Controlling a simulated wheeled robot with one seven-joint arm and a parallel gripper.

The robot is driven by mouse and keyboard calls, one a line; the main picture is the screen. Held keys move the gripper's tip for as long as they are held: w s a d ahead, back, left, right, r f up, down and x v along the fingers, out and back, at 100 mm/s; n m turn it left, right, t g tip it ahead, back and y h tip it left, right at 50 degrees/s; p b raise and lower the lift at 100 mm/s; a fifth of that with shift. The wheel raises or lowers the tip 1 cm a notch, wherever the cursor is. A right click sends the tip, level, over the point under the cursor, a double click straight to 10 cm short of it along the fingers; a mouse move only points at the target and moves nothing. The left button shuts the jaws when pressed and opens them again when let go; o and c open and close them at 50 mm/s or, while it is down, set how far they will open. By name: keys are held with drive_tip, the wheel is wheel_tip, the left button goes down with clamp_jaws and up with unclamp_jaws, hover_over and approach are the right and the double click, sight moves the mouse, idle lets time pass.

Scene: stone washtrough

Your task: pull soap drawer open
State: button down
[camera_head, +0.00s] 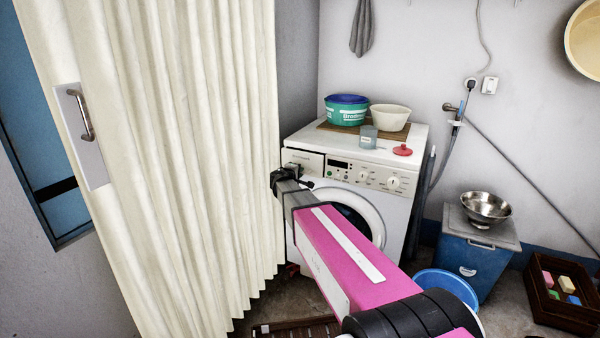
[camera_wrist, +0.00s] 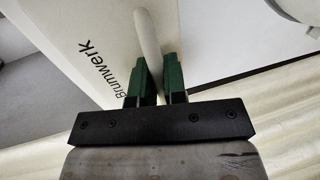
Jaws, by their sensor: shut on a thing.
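The washing machine (camera_head: 398,222) stands against the back wall, with its soap drawer (camera_head: 303,161) at the upper left of its front. In the wrist view the white drawer front (camera_wrist: 75,55) bears the word "Brumwerk". A pale bar handle (camera_wrist: 148,34) stands out from it. My gripper (camera_wrist: 155,68) has its two green fingers on either side of this handle and is shut on it. In the head view my gripper (camera_head: 284,178) is at the drawer's lower left and my arm covers part of the round door. I cannot tell whether the drawer stands out from the machine.
A cream curtain (camera_head: 170,140) hangs close to the left of my gripper. On the machine are a green tub (camera_head: 346,114), a cream bowl (camera_head: 389,117), a cup (camera_head: 368,137) and a red lid (camera_head: 402,150). A blue bin (camera_head: 468,262) and a blue basin (camera_head: 447,281) stand at right.

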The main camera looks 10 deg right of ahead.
drive_tip(key=f+v, duration=0.1)
drive_tip(key=v, duration=0.7)
drive_tip(key=f+v, duration=0.2)
drive_tip(key=v, duration=0.7)
drive_tip(key=shift+s+a+f, duration=0.2)
drive_tip(key=shift+s+a, duration=0.1)
drive_tip(key=shift+s, duration=0.1)
drive_tip(key=c, duration=1.2)
unclamp_jaws()
drive_tip(key=v, duration=1)
drive_tip(key=shift+s+a, duration=0.2)
drive_tip(key=shift+s, duration=0.1)
drive_tip(key=shift+r, duration=0.1)
drive_tip(key=s+d+f+m+g+y, duration=0.9)
drive_tip(key=s+d+f+g, duration=0.3)
drive_tip(key=d+f, duration=0.5)
drive_tip(key=shift+s+f+m+g, duration=0.3)
drive_tip(key=shift+s+f+m, duration=0.45)
drive_tip(key=shift+s+m, duration=0.2)
